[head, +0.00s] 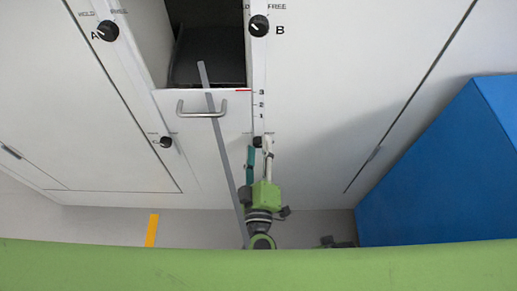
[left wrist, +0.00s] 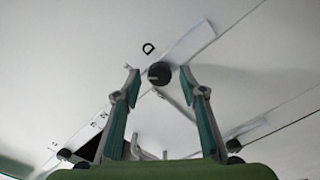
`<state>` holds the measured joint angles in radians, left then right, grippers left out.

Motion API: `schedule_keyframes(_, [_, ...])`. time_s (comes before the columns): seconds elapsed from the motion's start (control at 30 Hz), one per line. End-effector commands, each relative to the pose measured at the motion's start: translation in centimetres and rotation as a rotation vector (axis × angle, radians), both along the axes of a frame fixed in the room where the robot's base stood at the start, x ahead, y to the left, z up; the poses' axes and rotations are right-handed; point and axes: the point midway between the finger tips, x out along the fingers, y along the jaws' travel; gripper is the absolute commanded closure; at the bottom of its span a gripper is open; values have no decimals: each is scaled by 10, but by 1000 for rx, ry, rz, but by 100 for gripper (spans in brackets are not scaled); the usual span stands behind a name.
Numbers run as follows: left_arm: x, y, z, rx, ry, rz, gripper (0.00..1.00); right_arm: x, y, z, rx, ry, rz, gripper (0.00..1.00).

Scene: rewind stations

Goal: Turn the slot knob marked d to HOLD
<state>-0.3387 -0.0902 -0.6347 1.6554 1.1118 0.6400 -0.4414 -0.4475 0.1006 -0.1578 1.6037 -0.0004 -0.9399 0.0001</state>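The slot knob D (left wrist: 159,73) is a small round black knob on the white front, beside a printed letter D in the left wrist view. In the head view the knob (head: 257,141) shows partly, at the gripper's tips. Its pointer direction and the HOLD label cannot be read. My left gripper (head: 259,145) is open, its fingers reaching up to the knob in the head view. In the left wrist view the fingertips (left wrist: 158,72) stand apart on either side of the knob, with gaps visible. Contact cannot be seen. My right gripper is not in view.
Knobs A (head: 107,30) and B (head: 259,26) sit higher up. Another black knob (head: 165,142) is at lower left. A drawer front with a metal handle (head: 202,114) lies between the knob columns, below a dark opening. A blue block (head: 440,165) stands at right.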

Motion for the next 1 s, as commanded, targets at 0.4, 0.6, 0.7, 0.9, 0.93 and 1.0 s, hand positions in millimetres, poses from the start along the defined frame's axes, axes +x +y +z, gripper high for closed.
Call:
schedule_keyframes(0.4, [2, 0, 0, 0, 1, -1, 93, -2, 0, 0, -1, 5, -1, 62])
schedule_keyframes(0.6, [2, 0, 0, -1, 1, -1, 100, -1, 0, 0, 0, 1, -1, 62])
schedule_keyframes(0.7, [2, 0, 0, -11, 1, -1, 100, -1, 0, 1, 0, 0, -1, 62])
schedule_keyframes(0.9, [2, 0, 0, -73, 1, -1, 100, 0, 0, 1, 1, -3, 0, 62])
schedule_keyframes(0.93, [1, 0, 0, -88, 1, -1, 100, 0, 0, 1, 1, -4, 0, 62])
schedule_keyframes(1.0, [1, 0, 0, -132, 1, -2, 100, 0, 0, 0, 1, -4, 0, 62])
